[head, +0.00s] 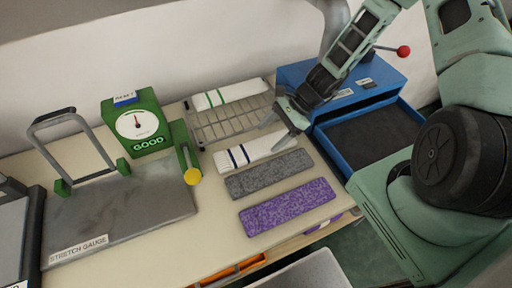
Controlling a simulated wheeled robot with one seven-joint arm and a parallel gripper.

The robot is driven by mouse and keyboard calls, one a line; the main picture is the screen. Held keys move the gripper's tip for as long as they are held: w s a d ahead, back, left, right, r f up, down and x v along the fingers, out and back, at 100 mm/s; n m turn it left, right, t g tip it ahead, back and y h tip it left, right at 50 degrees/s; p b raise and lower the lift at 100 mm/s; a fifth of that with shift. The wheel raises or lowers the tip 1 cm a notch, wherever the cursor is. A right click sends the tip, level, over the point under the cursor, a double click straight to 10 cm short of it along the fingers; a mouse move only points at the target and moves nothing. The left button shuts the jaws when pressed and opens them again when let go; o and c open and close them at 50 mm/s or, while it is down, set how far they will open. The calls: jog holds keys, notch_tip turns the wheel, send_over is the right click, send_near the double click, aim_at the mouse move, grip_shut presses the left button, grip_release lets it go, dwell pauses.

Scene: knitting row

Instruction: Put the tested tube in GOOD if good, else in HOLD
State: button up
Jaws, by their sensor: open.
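Several knitted tubes lie on the table. A white tube with navy stripes (256,151) lies at the front of the wire rack (232,127). Grey (268,173) and purple (288,206) tubes lie in front of it. A white tube with green stripes (230,93) lies at the rack's back. The green dial box (138,124) of the stretch gauge (120,213) shows GOOD. The gauge plate has no tube on it. My gripper (289,134) is open and empty, over the right end of the navy-striped tube; whether it touches is unclear.
A blue cabinet (340,90) with an open, empty-looking drawer (370,130) stands at right. A yellow-knobbed lever (192,176) stands beside the gauge. A dark bin (20,240) at far left has a cut-off label. An orange crate (230,272) is below the table edge.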

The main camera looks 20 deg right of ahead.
aim_at(256, 148)
jog(key=shift+p+x, duration=1.15)
jog(key=shift+x, duration=1.55)
jog(key=shift+w+r, duration=0.1)
jog(key=c, duration=0.8)
notch_tip(256, 148, up, 9)
jog(key=shift+f+b, duration=0.1)
jog(key=shift+b, duration=0.9)
jog(key=shift+r, duration=0.6)
